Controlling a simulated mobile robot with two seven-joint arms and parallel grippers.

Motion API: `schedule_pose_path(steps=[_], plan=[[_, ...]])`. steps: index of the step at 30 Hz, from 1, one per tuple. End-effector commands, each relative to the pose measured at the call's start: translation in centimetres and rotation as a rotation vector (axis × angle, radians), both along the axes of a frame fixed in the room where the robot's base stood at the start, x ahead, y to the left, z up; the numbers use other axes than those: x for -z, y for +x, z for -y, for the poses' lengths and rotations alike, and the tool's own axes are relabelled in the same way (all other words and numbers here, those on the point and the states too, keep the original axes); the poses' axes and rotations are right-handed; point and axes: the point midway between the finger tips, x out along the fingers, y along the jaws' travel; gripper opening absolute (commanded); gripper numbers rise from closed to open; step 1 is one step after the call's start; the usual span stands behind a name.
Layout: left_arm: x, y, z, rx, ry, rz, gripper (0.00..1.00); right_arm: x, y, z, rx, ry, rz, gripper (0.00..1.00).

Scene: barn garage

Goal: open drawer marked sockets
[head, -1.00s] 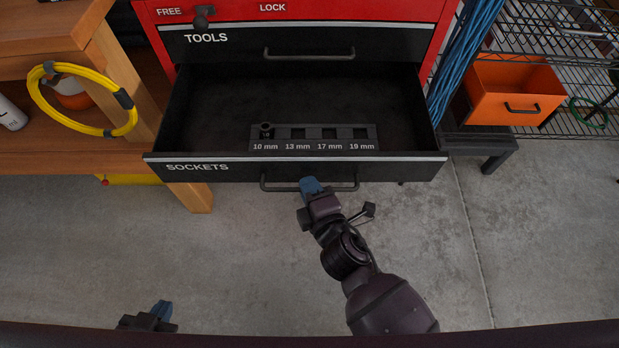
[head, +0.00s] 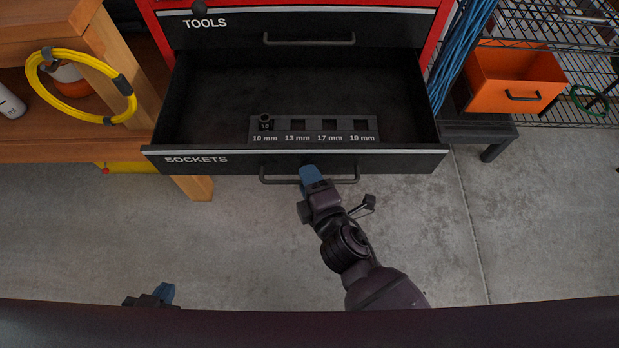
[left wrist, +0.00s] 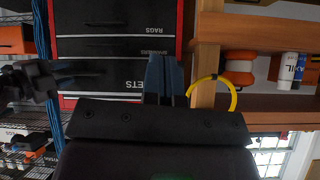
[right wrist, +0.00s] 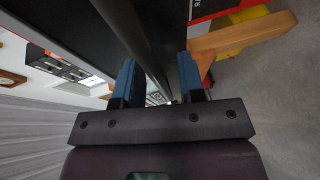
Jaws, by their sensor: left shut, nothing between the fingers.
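The black drawer marked SOCKETS (head: 350,162) stands pulled out from the red cabinet, its inside visible from above. Its bar handle (head: 280,181) is on the front face. My right gripper (head: 311,174) is at the middle of that handle. In the right wrist view its blue fingers (right wrist: 158,84) are apart, with the dark handle bar (right wrist: 140,40) running between them. My left gripper (head: 163,293) is low at the left, away from the drawer; in the left wrist view its fingers (left wrist: 165,78) are together and empty.
A socket holder (head: 313,131) lies in the drawer, one socket in its 10 mm place. The TOOLS drawer (head: 370,27) above is shut. A wooden bench (head: 60,160) is at the left, an orange bin (head: 515,80) at the right. The floor in front is clear.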

Motion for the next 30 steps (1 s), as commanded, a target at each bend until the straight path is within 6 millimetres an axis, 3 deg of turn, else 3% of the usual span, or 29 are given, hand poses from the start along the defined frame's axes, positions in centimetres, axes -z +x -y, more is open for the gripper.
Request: schedule_pose_path(steps=[8,21,30], plan=[[-0.2,-0.3,-0.1,-0.006,-0.001,-0.003,0.00,-0.3,-1.2,0.5,0.000,-0.001,0.001,0.36],[-0.4,-0.3,-0.3,-0.023,-0.016,-0.010,0.00,-1.5,-7.2,3.1,0.001,-0.001,0.000,0.36],[-0.1,-0.7,-0.4,-0.029,-0.020,-0.024,0.00,-1.9,-9.5,4.0,0.001,-0.001,0.000,0.36]])
